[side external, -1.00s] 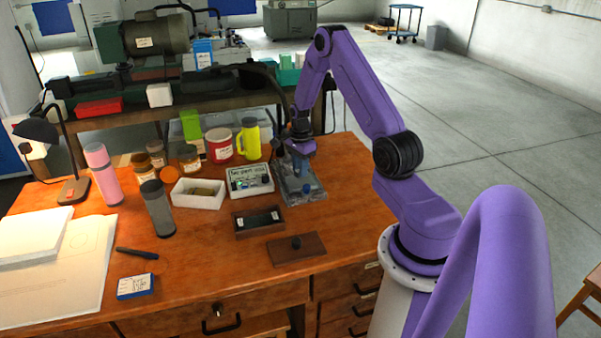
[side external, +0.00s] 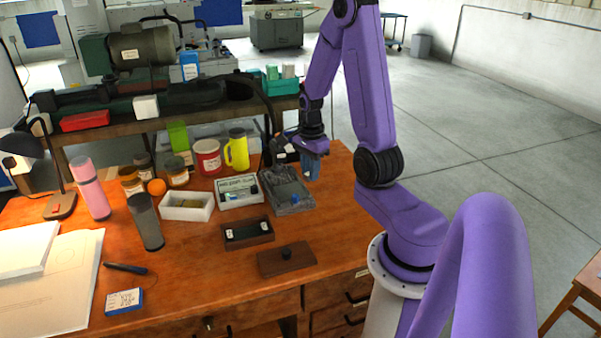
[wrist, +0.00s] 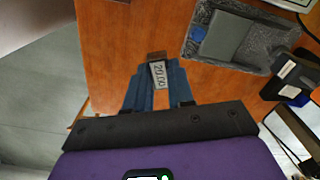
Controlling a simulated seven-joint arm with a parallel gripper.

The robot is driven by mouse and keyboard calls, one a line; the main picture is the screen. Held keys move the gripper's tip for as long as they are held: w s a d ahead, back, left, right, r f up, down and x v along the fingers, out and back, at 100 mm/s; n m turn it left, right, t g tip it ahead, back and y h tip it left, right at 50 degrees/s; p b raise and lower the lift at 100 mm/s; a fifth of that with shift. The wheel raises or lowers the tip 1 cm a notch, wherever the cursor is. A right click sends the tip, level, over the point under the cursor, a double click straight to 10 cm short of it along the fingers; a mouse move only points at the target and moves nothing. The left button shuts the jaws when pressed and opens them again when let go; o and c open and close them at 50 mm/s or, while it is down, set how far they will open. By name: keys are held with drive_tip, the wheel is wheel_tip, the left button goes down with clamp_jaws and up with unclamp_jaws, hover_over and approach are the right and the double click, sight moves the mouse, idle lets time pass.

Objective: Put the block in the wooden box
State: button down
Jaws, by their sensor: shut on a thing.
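My gripper (side external: 310,170) has blue fingers and hangs beyond the right edge of the grey foam tray, near the table's right side. In the wrist view its fingers (wrist: 158,90) are shut on a small block (wrist: 157,75) with a label that reads 20.00. The block is hard to make out in the side view. The wooden box (side external: 247,242) is small, dark and open, with a black inside and pale marks at its ends. It stands to the front left of my gripper. Its inside is not shown in the wrist view.
The grey tray (side external: 302,205) holds a small blue piece. A labelled white case (side external: 240,203) and a white bin (side external: 186,216) stand behind. Bare table lies right of the lid.

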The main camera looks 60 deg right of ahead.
drive_tip(key=w+a+f+n, duration=0.4)
drive_tip(key=w+a+n, duration=0.25)
drive_tip(key=w, duration=0.25)
drive_tip(key=n, duration=0.7)
hover_over(248, 235)
wheel_tip(248, 235, down, 8)
drive_tip(key=shift+r, duration=0.1)
drive_tip(key=shift+f, duration=2.2)
drive_tip(key=shift+f, duration=0.2)
drive_tip(key=c, duration=1)
unclamp_jaws()
drive_tip(key=shift+r, duration=0.1)
